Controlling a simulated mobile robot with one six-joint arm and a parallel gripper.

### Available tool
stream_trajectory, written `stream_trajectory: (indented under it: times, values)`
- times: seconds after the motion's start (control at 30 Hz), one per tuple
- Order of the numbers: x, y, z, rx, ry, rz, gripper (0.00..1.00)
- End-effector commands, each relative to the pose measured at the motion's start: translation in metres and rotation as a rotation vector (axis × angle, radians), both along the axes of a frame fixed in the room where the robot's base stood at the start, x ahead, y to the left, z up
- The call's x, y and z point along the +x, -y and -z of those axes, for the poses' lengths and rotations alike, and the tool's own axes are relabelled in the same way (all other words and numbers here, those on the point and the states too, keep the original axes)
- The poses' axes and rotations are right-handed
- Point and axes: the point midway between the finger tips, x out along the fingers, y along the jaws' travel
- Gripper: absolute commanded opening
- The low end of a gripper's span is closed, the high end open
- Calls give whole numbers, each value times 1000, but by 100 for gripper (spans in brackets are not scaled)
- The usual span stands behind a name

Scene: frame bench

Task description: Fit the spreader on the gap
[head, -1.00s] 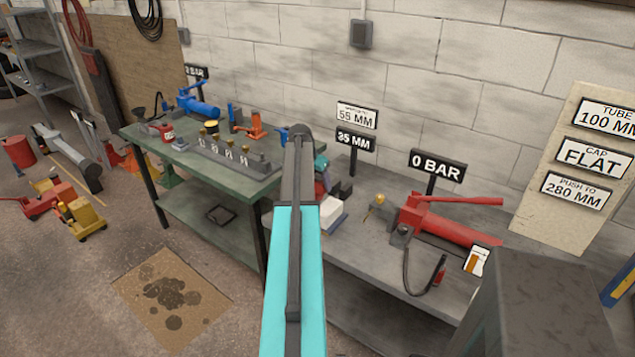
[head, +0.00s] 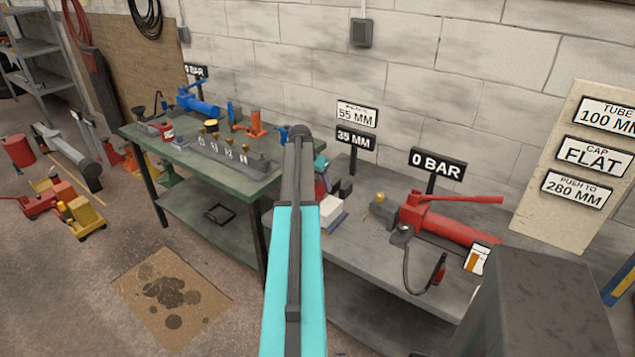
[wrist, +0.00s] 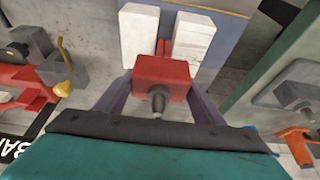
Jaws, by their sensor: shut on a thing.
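The red spreader (wrist: 160,72) is between the two fingers of my gripper (wrist: 160,88), which is shut on it. Its narrow red tips point at the gap (wrist: 168,25) between two pale blocks, the left block (wrist: 139,32) and the right block (wrist: 194,42). In the wrist view the tips appear in line with the gap, at its near end. How deep they sit in it I cannot tell. In the head view my arm hides most of the gripper and spreader; part of a white block (head: 328,214) shows.
A red hand pump (head: 440,222) with a hose stands on the grey bench (head: 385,262), by a "0 BAR" sign (head: 437,164). A "35 MM" sign (head: 355,138) stands behind the blocks. The green table (head: 160,150) on the left holds several tools.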

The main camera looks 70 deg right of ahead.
Motion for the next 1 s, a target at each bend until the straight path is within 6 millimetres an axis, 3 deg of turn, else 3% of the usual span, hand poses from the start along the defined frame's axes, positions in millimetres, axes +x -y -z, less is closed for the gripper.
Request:
stream_trajectory:
  times: [1.0]
  values:
    - [0,1,13,-3,0,0,7]
